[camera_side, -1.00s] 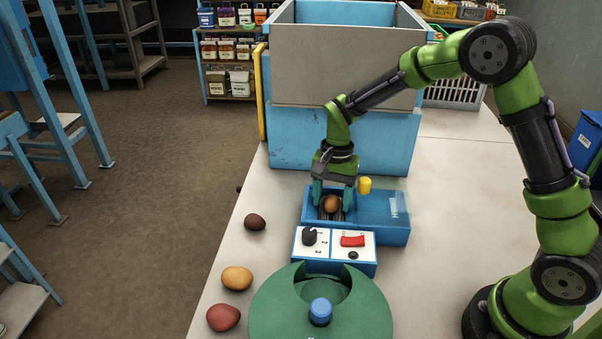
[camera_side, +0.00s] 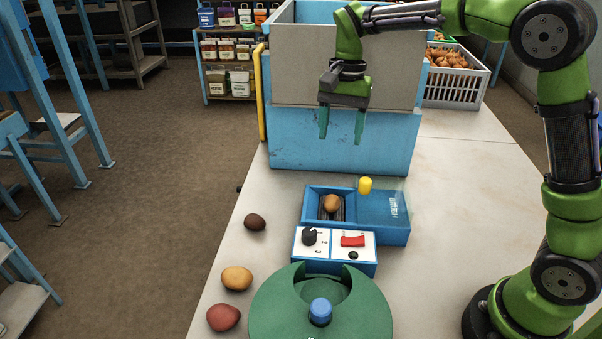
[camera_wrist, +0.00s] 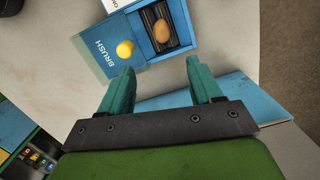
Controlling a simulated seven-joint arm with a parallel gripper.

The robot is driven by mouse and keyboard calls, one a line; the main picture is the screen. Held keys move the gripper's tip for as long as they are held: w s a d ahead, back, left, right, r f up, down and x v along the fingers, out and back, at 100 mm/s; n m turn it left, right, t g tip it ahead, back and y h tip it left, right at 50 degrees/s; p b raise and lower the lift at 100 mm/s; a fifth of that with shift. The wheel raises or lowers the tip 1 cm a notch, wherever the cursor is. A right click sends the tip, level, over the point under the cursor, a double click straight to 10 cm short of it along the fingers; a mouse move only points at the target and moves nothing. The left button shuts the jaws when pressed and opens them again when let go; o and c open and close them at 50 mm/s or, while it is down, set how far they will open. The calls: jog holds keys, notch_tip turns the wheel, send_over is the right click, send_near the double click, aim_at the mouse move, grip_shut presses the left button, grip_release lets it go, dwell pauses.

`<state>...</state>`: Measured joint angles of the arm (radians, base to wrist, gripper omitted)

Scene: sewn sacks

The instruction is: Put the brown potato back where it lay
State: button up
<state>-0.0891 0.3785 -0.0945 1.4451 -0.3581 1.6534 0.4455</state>
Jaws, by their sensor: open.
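A light brown potato (camera_side: 331,203) lies in the open left compartment of the blue brush box (camera_side: 383,232). It rests on dark ridged bars there. In the wrist view the potato (camera_wrist: 162,33) shows as an orange-brown oval in the same compartment. A dark brown potato (camera_side: 255,222) lies on the bare table left of the box. My gripper (camera_side: 342,140) is open and empty, raised above and behind the box, in front of the blue bin. Its teal fingers (camera_wrist: 160,66) stand apart with nothing between them.
A yellow potato (camera_side: 237,279) and a red one (camera_side: 223,318) lie at the table's left edge. A control panel (camera_side: 335,251) and a green round piece (camera_side: 265,307) stand in front of the box. A yellow knob (camera_side: 365,185) rises from the box. A large bin (camera_side: 290,150) stands behind.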

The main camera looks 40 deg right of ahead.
jog(key=s+r+n+t, duration=0.1)
jog(key=s+n+t, duration=0.2)
jog(key=s, duration=0.6)
jog(key=s+r+n+t, duration=0.2)
jog(key=s+n+t, duration=0.1)
jog(key=s, duration=0.7)
jog(key=shift+a+r+n+t+y, duration=0.2)
jog(key=shift+r+n+t+y, duration=0.15)
jog(key=shift+t, duration=0.25)
jog(key=shift+o, duration=1.1)
jog(key=shift+s+f+n+t, duration=0.3)
jog(key=shift+s+f, duration=0.1)
jog(key=shift+s, duration=0.1)
